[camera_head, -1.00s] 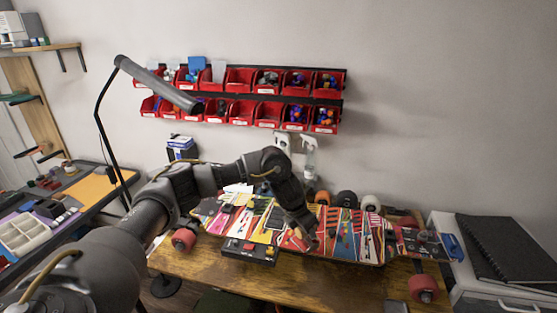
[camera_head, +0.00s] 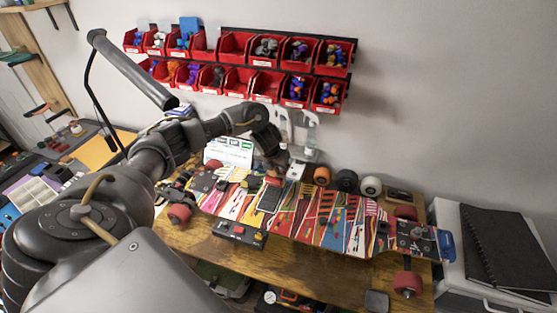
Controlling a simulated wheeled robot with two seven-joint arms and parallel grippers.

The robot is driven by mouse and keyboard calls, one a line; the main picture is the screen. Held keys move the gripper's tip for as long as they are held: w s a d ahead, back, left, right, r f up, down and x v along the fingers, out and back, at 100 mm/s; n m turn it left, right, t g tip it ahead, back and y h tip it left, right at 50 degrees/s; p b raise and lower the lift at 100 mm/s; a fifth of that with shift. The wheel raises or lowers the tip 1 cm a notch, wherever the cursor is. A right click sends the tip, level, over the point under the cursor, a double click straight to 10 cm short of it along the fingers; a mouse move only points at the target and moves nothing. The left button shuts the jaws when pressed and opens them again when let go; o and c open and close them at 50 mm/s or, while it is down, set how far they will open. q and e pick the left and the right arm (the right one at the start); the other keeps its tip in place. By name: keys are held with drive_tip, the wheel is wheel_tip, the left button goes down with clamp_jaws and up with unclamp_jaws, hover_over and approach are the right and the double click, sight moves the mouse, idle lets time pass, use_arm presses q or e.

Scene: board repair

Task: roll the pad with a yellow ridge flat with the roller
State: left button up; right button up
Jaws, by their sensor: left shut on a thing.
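My left gripper (camera_head: 280,160) is over the back edge of the colourful skateboard deck (camera_head: 308,217), left of its middle. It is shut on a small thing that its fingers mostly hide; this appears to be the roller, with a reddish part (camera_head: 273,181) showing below. The deck lies across the wooden table with its wheels attached. A dark rectangular pad (camera_head: 270,199) lies on the deck just in front of the gripper. My right gripper is not in view.
Orange, black and white wheels (camera_head: 346,180) stand behind the deck. A black box with red buttons (camera_head: 239,233) sits at its front left. A white bottle (camera_head: 298,165) is close to the gripper's right. Red bins (camera_head: 235,82) hang on the wall. The wooden table (camera_head: 300,262) has bare room in front.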

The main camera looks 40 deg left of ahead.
sight(272, 178)
use_arm(q)
drive_tip(key=shift+s+a+r, duration=0.1)
drive_tip(key=shift+s+r, duration=0.05)
drive_tip(key=shift+s, duration=0.15)
drive_tip(key=shift+s+a, duration=0.1)
drive_tip(key=shift+s, duration=0.2)
drive_tip(key=shift+s+a+f+b, duration=0.15)
drive_tip(key=shift+f+b, duration=0.05)
drive_tip(key=shift+b, duration=0.1)
drive_tip(key=b+x, duration=0.1)
drive_tip(key=x, duration=0.1)
drive_tip(key=b+x, duration=0.1)
drive_tip(key=shift+s+f+b, duration=0.25)
drive_tip(key=shift+f+b, duration=0.1)
drive_tip(key=shift+s+f+b, duration=0.1)
drive_tip(key=shift+f+b, duration=0.55)
drive_tip(key=shift+f, duration=0.3)
drive_tip(key=shift+d, duration=0.25)
drive_tip(key=shift+f+b, duration=0.55)
drive_tip(key=shift+b, duration=0.05)
